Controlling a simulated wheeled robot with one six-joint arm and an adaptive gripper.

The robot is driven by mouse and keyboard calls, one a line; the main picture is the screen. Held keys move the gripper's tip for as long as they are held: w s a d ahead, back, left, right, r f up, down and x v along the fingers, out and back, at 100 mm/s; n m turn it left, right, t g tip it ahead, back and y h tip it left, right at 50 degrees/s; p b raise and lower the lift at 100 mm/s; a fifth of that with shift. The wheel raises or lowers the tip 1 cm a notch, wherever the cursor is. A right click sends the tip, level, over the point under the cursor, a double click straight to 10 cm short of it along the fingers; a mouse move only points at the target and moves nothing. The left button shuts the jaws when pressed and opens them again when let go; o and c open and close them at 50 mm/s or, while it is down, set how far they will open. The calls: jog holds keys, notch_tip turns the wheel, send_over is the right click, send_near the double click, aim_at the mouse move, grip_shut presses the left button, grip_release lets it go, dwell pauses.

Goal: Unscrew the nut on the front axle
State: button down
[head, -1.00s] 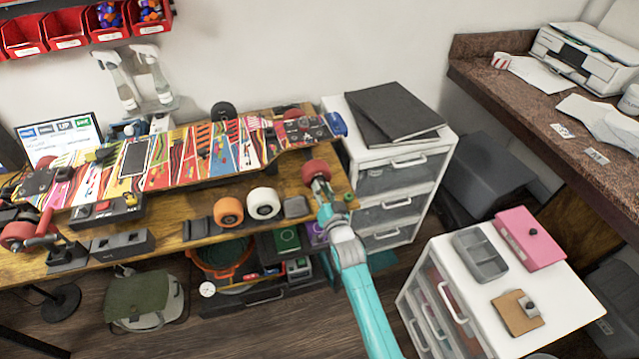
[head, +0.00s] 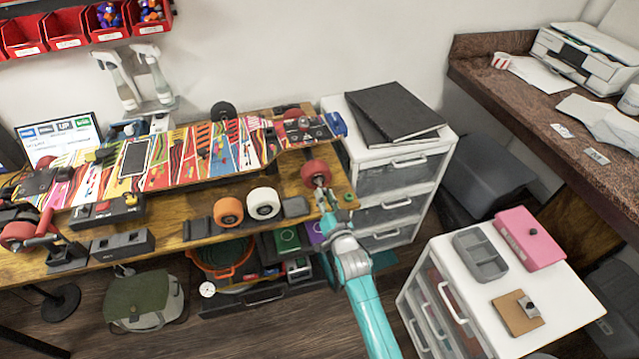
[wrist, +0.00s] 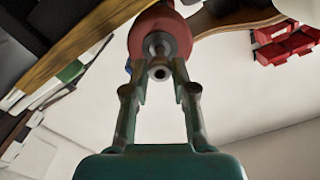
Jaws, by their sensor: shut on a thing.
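The skateboard (head: 160,160) lies across the wooden bench with its colourful underside up. A red wheel (head: 314,171) sits on its front axle at the right end, and it also shows in the wrist view (wrist: 161,30). My gripper (head: 322,190) is right at the near face of this wheel. In the wrist view, the fingers of my gripper (wrist: 159,68) are shut around the small grey nut (wrist: 160,71) at the axle's end. The fingertips partly cover it, so I cannot tell how far it sits along the thread.
An orange wheel (head: 229,211) and a white wheel (head: 263,203) stand on the bench's front edge. A white drawer unit (head: 395,160) is right of the bench. A lower white cabinet (head: 470,300) stands nearer, bearing a grey tray (head: 480,254) and a pink box (head: 529,241).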

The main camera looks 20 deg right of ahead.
jog(key=s+r, duration=0.6)
jog(key=r, duration=0.1)
dwell(0.9)
dwell(0.3)
